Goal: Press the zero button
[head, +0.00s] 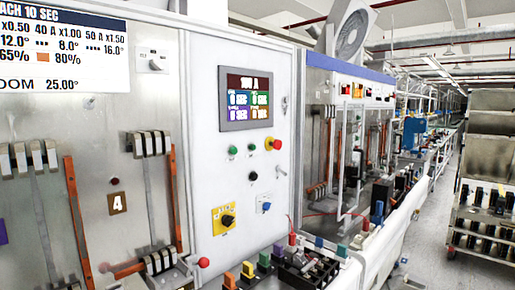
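A white control panel (204,180) stands in the middle of the head view. Its screen (246,99) reads "100 A" above several coloured tiles that seem to read "0 SEC". Below it are two green buttons, one at the left (232,150) and one at the right (251,147). A black button (253,176) sits under them. A red emergency-stop type knob (273,144) is at the right. No label is readable, so I cannot tell which is the zero button. Neither of my grippers is in view.
A black rotary knob (228,220) on a yellow plate and a blue knob (265,206) are lower on the panel. Coloured terminals and a black device (306,266) stand on the bench in front. A loaded rack (487,185) is at the right, with open floor beside it.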

